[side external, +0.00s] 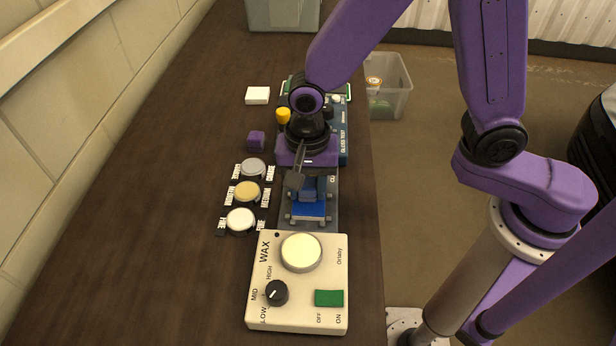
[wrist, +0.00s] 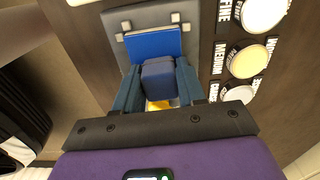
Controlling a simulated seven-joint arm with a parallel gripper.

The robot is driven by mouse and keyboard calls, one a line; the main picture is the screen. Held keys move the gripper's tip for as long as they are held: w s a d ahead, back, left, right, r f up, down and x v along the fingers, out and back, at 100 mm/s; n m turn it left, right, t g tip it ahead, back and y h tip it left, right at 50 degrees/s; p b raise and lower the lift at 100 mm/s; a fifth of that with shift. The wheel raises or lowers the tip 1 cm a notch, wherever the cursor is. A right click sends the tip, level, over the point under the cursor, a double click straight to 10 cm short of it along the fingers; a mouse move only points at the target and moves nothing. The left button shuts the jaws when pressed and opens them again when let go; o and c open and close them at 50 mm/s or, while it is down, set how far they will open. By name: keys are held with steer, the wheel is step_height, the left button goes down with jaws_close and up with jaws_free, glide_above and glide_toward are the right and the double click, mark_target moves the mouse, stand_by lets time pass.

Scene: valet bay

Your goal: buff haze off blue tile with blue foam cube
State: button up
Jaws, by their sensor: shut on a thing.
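My gripper (side external: 308,190) is shut on the blue foam cube (wrist: 158,82), which sits between its two blue-grey fingers in the wrist view. The blue tile (side external: 309,211) lies on a grey holder (side external: 328,220) with small light corner clips; it also shows in the wrist view (wrist: 152,44). The cube is at the tile's gripper-side edge and overlaps it in the wrist view. I cannot tell whether cube and tile touch. No haze can be made out on the visible part of the tile. The cube is mostly hidden by the fingers in the side view.
A cream wax unit (side external: 262,316) with knob and green switch stands in front of the holder. Three round pots (side external: 247,191) line its left. A purple cube (side external: 256,140) and white block (side external: 257,95) lie farther back. A gloss test board (side external: 343,152) is partly behind my gripper. The table's left is clear.

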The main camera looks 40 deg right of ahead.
steer(key=s+a, duration=0.3)
step_height(320, 180, up, 8)
stand_by(0.8)
stand_by(0.4)
